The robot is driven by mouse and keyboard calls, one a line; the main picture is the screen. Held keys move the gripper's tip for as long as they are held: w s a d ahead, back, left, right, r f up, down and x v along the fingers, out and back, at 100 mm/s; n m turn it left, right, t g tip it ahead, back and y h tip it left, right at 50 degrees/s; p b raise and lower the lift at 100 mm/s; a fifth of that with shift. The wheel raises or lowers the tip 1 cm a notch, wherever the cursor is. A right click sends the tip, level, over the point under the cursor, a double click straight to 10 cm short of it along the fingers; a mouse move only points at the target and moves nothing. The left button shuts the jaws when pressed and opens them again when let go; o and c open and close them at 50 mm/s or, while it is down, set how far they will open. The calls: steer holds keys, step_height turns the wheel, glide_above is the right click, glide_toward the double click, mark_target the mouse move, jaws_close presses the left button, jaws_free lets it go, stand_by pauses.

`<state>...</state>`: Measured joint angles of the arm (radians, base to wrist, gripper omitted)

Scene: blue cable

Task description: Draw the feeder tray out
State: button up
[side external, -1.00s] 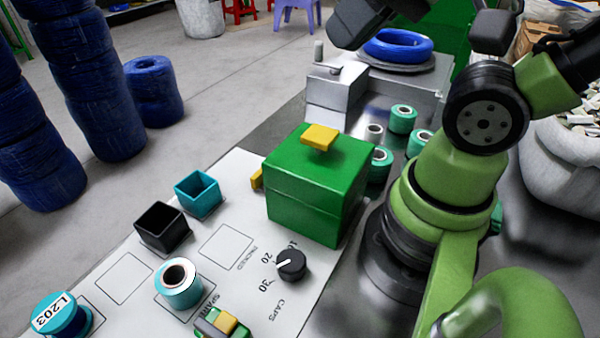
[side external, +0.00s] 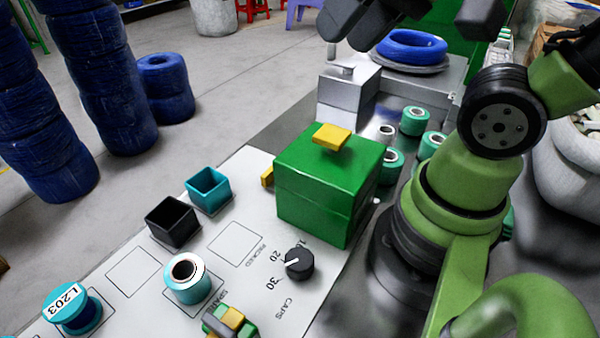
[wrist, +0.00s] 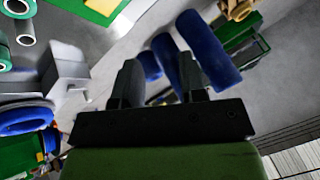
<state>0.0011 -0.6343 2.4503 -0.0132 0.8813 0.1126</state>
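A blue cable coil (side external: 410,46) lies on the feeder's round plate. A green box (side external: 325,190) with a yellow handle stands in front. Several teal spools (side external: 415,121) stand to the right of the unit. Blue coil stacks (side external: 110,80) stand on the floor at left, with open floor between.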

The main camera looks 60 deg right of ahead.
steer(key=w+d+f+m+g, duration=0.1)
steer(key=w+f+m+g, duration=0.15)
steer(key=w+m, duration=0.35)
steer(key=m+g+h, duration=0.2)
steer(key=m+g, duration=0.2)
steer(key=m, duration=0.2)
glide_above(269, 170)
step_height(269, 170, down, 16)
steer(key=shift+m, duration=0.4)
step_height(269, 170, down, 11)
jaws_close()
